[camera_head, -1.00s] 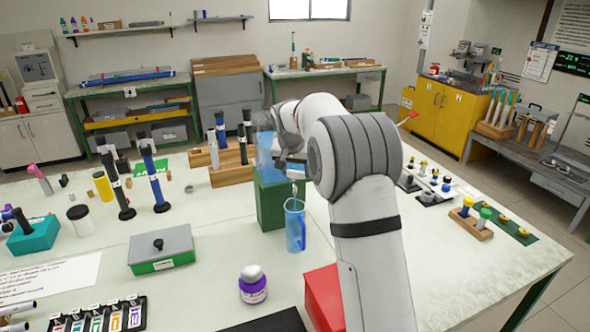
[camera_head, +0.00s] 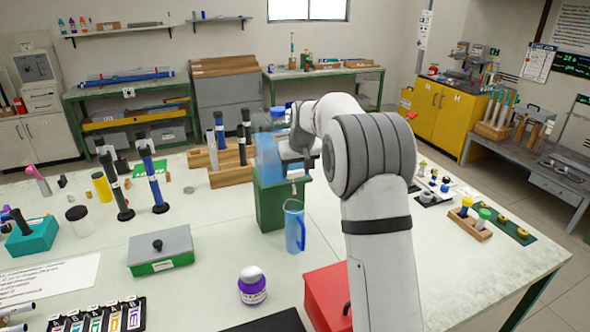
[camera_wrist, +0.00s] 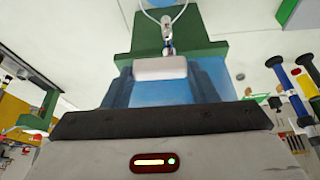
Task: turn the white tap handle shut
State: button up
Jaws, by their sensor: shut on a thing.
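The blue translucent tank (camera_head: 267,152) stands on a green stand (camera_head: 268,208) near the middle of the table. Its white tap handle (camera_wrist: 160,68) shows in the wrist view as a pale block between my fingers, lying crosswise in front of the metal tap (camera_wrist: 168,40). My gripper (camera_wrist: 162,82) is shut on this handle. In the head view my gripper (camera_head: 296,160) is at the tank's right side, and my wrist partly hides the tap and handle. A blue jug (camera_head: 294,232) stands upright on the table below the tap.
A red box (camera_head: 327,296) stands in front of my arm. A purple-labelled jar (camera_head: 252,290) and a grey-lidded green box (camera_head: 160,250) stand to the left. Wooden blocks with dark rods (camera_head: 232,172) are behind the tank.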

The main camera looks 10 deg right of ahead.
jog(key=shift+n, duration=0.4)
jog(key=o, duration=0.7)
jog(key=b+v, duration=0.1)
jog(key=v, duration=0.6)
jog(key=shift+d+r, duration=0.15)
jog(key=shift+r, duration=0.25)
jog(key=s+m, duration=0.1)
jog(key=s, duration=1.9)
jog(key=s+f, duration=0.3)
jog(key=s, duration=0.7)
jog(key=s+f+m+g, duration=0.1)
jog(key=s+f, duration=0.3)
jog(key=s, duration=0.7)
jog(key=shift+f+g+h, duration=0.3)
